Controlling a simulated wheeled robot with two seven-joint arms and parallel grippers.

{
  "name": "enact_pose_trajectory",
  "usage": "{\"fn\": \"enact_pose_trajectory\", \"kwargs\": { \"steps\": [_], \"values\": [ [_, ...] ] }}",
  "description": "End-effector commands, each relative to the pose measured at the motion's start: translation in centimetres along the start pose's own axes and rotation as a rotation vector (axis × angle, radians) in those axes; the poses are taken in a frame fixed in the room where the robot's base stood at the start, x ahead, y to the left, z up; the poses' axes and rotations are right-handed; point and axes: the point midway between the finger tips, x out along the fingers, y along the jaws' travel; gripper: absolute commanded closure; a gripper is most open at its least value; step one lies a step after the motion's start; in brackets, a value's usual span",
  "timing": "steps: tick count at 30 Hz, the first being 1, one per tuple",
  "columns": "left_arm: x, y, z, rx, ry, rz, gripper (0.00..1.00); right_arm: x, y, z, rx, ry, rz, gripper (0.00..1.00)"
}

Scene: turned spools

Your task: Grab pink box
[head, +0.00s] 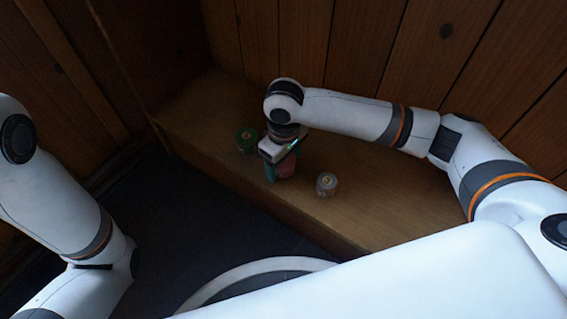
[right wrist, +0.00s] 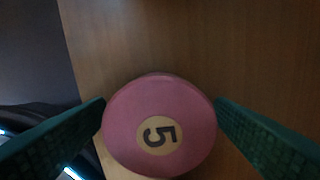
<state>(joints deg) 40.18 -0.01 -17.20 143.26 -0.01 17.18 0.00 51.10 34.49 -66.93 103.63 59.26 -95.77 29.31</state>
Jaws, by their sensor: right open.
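The pink box (right wrist: 182,103) is a round pink spool with a tan disc marked 5 on its top. In the right wrist view it stands on the wooden bench between the two green fingers of my right gripper (right wrist: 160,108), which is open around it. In the head view the pink spool (head: 287,168) is partly hidden behind my right gripper (head: 279,170), which points down over it. My left arm shows at the left of the head view, but its gripper is out of view.
A green spool (head: 246,140) stands to the left of the pink one on the wooden bench (head: 390,205). A grey-white spool (head: 327,184) stands to the right. A plank wall (head: 350,50) rises behind the bench. The bench is bare further right.

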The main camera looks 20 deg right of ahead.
Motion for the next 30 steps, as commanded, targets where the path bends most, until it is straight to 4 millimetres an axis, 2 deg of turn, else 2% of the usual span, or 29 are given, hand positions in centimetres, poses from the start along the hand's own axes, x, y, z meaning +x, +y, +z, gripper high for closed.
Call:
{"fn": "enact_pose_trajectory", "kwargs": {
  "steps": [1,9,20,23,28,30],
  "values": [
    [0.0,0.0,0.0,0.0,0.0,0.0,0.16,0.0,0.0,0.0,0.0,0.0,0.0,0.29],
    [0.0,0.0,0.0,0.0,-0.001,-0.001,0.16,0.0,0.0,0.0,0.0,0.0,0.0,0.72],
    [0.5,0.1,-0.2,0.0,0.0,-0.001,0.16,-0.6,0.0,0.0,0.0,0.0,0.0,0.72],
    [1.2,0.2,-0.4,-0.001,0.0,-0.001,0.16,-1.5,0.0,0.0,0.0,-0.001,0.0,0.72],
    [3.0,0.7,-1.2,0.0,0.002,0.001,0.16,-4.0,0.0,0.0,-0.001,-0.001,0.0,0.72],
    [2.0,1.0,-2.5,-0.005,0.052,0.017,0.16,-5.4,0.0,0.0,0.0,-0.001,0.0,0.72]
  ]
}}
